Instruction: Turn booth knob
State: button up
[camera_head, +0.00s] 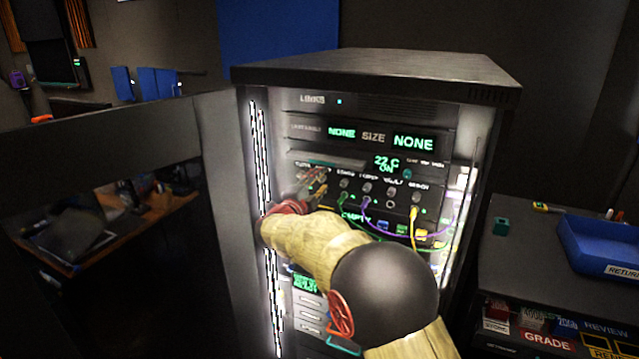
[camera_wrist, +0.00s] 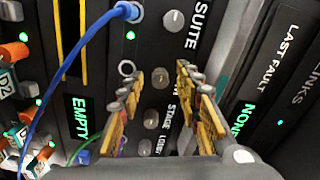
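My gripper (camera_wrist: 155,75) is open in the wrist view, its yellow and grey fingers pointing at a row of round grey knobs. One knob (camera_wrist: 160,77) shows between the fingertips, with visible gaps on both sides. Its label is hidden by a finger, so I cannot read whether it says booth. The suite knob (camera_wrist: 174,21) is above it; the stage knob (camera_wrist: 151,118) and another knob (camera_wrist: 145,145) are below. In the head view my gripper (camera_head: 318,190) is at the left end of the knob row on the black rack (camera_head: 462,100), small and partly hidden by my arm.
A blue cable (camera_wrist: 60,72) curves close by the fingers on the left of the wrist view. Purple and yellow cables (camera_head: 420,236) hang from the panel. A desk with a blue tray (camera_head: 600,240) stands at right; a dark partition (camera_head: 130,200) stands at left.

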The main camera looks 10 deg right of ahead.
jog(key=v, duration=1.2)
